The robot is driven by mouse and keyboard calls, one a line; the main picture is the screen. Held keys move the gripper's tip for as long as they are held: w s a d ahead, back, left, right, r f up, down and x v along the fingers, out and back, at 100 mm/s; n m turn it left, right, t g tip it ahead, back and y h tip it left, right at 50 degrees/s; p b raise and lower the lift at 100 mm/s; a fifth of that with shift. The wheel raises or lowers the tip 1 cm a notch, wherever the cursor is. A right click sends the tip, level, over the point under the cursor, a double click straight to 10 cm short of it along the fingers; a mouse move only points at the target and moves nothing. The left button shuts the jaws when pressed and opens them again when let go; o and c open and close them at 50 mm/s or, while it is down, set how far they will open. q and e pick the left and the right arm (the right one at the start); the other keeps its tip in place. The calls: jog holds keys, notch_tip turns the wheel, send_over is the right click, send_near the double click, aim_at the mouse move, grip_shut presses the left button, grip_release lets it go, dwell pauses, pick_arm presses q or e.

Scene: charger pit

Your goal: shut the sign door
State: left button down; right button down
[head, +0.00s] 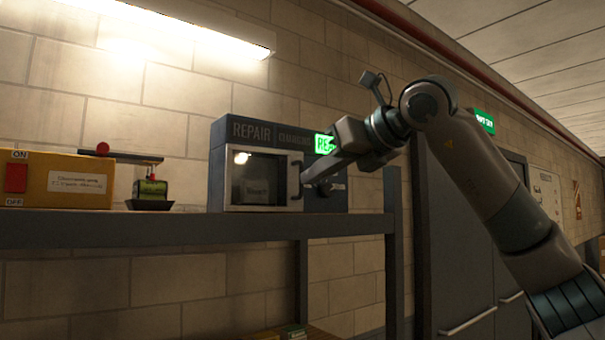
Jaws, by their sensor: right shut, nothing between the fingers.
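The sign box (233,133) is a dark case lettered "REPAIR" on the shelf. Its door (262,154) has a glass pane in a pale frame and lies flat against the front, as far as I can tell. A handle (296,181) is on the door's right side. A dim card lettered in part shows behind the glass. My right gripper (304,180) is shut and empty, its tips at or very near the handle; I cannot tell whether they touch. The gripper and wrist hide part of the box's right side and its green lit sign (324,144). My left gripper is out of view.
The dark shelf (150,231) runs across the view. On it stand a yellow switch box (88,168) with a red switch, and a small green item (152,188) in a dark tray under a bar. A dark post (394,250) and grey doors are at the right.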

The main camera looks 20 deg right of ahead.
jog(key=shift+w+d+f, duration=0.1)
jog(key=shift+w+d, duration=0.05)
jog(key=shift+w, duration=0.4)
jog(key=shift+w+d, duration=0.15)
jog(key=shift+w, duration=0.4)
jog(key=shift+s+r, duration=0.15)
jog(key=shift+r, duration=0.05)
jog(key=shift+f, duration=0.1)
jog(key=shift+d, duration=0.15)
jog(key=shift+d, duration=0.1)
